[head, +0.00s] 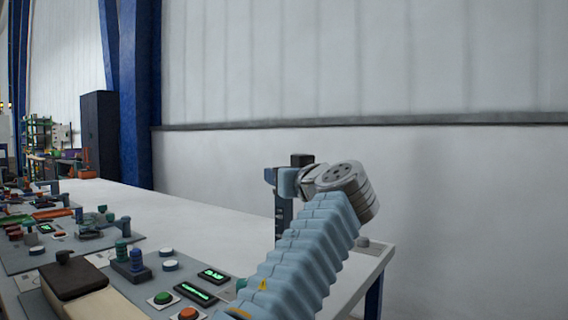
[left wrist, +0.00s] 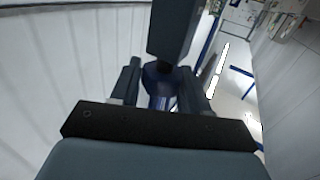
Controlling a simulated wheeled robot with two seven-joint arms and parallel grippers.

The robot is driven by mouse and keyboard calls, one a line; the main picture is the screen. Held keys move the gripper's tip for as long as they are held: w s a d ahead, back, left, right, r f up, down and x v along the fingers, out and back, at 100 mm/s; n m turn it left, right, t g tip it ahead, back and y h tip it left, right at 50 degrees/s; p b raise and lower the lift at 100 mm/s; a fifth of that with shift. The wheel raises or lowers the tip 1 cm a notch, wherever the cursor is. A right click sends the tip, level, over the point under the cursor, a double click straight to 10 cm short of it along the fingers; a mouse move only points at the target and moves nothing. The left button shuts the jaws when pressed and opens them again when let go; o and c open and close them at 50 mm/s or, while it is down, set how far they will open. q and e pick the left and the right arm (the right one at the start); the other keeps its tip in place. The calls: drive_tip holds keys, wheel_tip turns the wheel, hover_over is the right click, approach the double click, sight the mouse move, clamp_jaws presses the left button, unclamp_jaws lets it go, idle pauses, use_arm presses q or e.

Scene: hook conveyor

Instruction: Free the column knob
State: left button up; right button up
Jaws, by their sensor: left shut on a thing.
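A dark upright column (head: 282,222) stands at the table's far right, with a black piece (head: 302,159) at its top. My left arm reaches up from the bottom of the head view, and its gripper (head: 303,181) is at the column's upper part. In the left wrist view the dark column (left wrist: 175,28) rises from the top centre. There my left gripper (left wrist: 160,86) is shut on a dark blue knob (left wrist: 157,82), with one finger on each side. The knob is hidden in the head view by the gripper and wrist. My right gripper is not in view.
The white table (head: 205,225) has clear room left of the column. A control panel at the lower left holds a green button (head: 162,298), an orange button (head: 188,313), small displays (head: 195,292) and a brown-topped block (head: 72,278). A white wall stands behind.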

use_arm(q)
drive_tip(key=shift+n+g+y+p, duration=0.8)
drive_tip(key=shift+n+y+p, duration=0.15)
drive_tip(key=shift+y, duration=0.45)
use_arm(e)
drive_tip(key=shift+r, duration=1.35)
use_arm(q)
drive_tip(key=shift+a+f, duration=0.1)
drive_tip(key=o, duration=0.9)
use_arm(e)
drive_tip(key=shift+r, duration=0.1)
use_arm(q)
drive_tip(key=shift+s+d, duration=0.2)
drive_tip(key=b+v, duration=0.2)
drive_tip(key=v, duration=1.1)
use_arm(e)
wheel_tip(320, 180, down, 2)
